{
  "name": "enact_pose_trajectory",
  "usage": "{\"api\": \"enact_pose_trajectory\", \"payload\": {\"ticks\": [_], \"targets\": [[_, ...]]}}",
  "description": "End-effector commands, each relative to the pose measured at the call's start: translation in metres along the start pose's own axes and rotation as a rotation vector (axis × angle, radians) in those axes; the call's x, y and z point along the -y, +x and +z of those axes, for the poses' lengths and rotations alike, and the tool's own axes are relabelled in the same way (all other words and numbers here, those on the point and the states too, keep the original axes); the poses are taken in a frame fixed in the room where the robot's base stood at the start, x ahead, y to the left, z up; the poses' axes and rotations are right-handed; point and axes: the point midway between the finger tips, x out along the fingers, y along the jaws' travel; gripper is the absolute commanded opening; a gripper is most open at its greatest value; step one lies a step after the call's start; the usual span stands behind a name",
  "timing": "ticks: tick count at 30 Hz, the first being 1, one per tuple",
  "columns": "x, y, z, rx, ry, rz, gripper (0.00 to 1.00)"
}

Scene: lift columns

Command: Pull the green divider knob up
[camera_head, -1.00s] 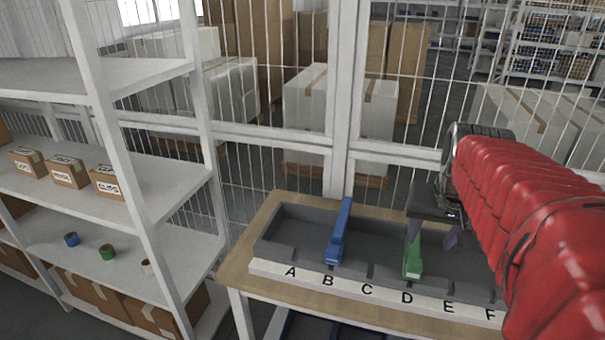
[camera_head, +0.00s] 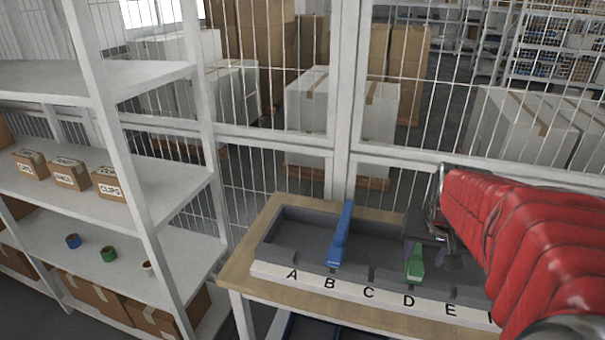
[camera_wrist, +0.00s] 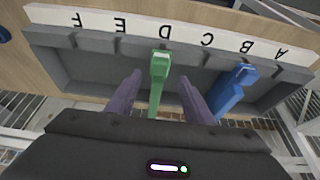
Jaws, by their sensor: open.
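The green divider (camera_head: 415,264) stands in the slot at letter D of the grey tray, its knob end at the lettered front edge. In the wrist view, the green divider (camera_wrist: 158,75) lies between the two purple fingers of my gripper (camera_wrist: 158,90), with a gap on each side. My gripper (camera_head: 428,258) is open, over the tray around the green divider; in the head view it hides the divider's back part. The blue divider (camera_head: 339,238) sits at letter B and also shows in the wrist view (camera_wrist: 232,88).
The grey tray (camera_head: 305,216) with its white lettered strip (camera_head: 318,283) sits on a wooden table (camera_head: 240,268). A wire fence stands behind it. A white shelf unit (camera_head: 130,70) with small boxes and tape rolls stands at the left.

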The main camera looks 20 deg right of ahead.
Motion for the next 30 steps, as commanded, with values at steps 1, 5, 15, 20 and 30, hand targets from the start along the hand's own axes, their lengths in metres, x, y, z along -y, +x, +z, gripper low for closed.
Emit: {"api": "enact_pose_trajectory", "payload": {"ticks": [1, 5, 15, 20, 30], "targets": [[0.0, 0.009, 0.002, 0.005, 0.0, 0.0, 0.47], [0.0, 0.027, 0.001, 0.004, -0.001, -0.001, 0.47], [0.001, 0.059, 0.001, 0.001, -0.002, -0.001, 0.47], [0.001, 0.061, 0.0, 0.0, -0.002, -0.001, 0.47], [0.001, 0.06, 0.0, 0.0, -0.002, -0.001, 0.35]]}}
